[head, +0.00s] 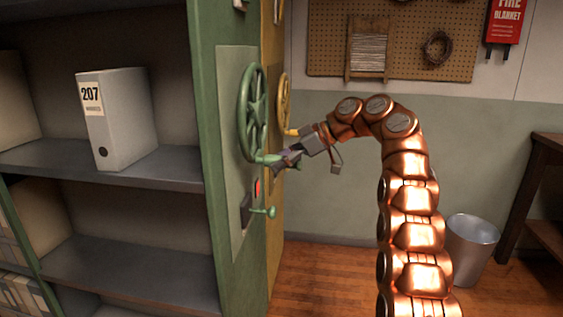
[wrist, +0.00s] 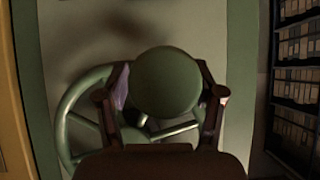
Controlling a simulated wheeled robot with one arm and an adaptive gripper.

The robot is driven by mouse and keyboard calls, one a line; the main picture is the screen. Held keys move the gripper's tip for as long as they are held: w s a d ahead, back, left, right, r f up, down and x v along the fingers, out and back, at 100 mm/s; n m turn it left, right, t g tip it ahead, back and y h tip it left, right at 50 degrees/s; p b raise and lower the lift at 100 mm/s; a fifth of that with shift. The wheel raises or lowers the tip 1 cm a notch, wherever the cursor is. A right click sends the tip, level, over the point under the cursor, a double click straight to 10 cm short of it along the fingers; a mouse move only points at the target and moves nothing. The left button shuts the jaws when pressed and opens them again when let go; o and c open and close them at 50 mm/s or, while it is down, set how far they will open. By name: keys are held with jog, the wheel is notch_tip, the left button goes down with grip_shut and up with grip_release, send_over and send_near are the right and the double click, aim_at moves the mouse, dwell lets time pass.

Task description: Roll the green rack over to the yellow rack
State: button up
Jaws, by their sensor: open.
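The green rack (head: 228,130) stands at the left with its end panel facing right. A green handwheel (head: 244,110) is mounted on that panel, with a round green crank knob (wrist: 167,82) sticking out from its rim. The yellow rack (head: 272,60) stands just beyond the green rack, with its own yellow handwheel (head: 284,100); its edge shows at the left of the wrist view (wrist: 12,120). My gripper (head: 284,158) is open at the knob. In the wrist view its fingers lie on either side of the knob. Whether they touch it is unclear.
Below the wheel are a red light (head: 257,188) and a lever with a green knob (head: 271,211). A white binder (head: 122,118) stands on the rack's shelf (head: 150,170). A metal bin (head: 472,245) and wooden table (head: 540,190) are at right. Wooden floor beside the racks is clear.

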jog(key=shift+o, duration=0.2)
dwell(0.3)
jog(key=p+v, duration=0.5)
jog(key=v, duration=0.5)
dwell(0.8)
jog(key=s+f+m+g+h, duration=0.1)
jog(key=s+f+m+h, duration=0.2)
jog(key=s, duration=0.5)
jog(key=s+f+m, duration=0.4)
jog(key=s+m, duration=0.1)
jog(key=s, duration=0.2)
jog(key=s+f+m+g+h, duration=0.1)
jog(key=s+f+m+h, duration=0.2)
jog(key=s, duration=0.5)
jog(key=s+d+f+m+g+h, duration=0.15)
jog(key=s+d+f, duration=0.25)
jog(key=s, duration=0.5)
jog(key=s+d+f+m+h, duration=0.25)
jog(key=s+f, duration=0.25)
jog(key=s, duration=0.4)
jog(key=s+d+f+m+g+h, duration=0.1)
jog(key=s+d+f, duration=0.35)
jog(key=s, duration=0.45)
notch_tip(320, 180, up, 21)
jog(key=s+t+p, duration=0.1)
jog(key=p, duration=1.9)
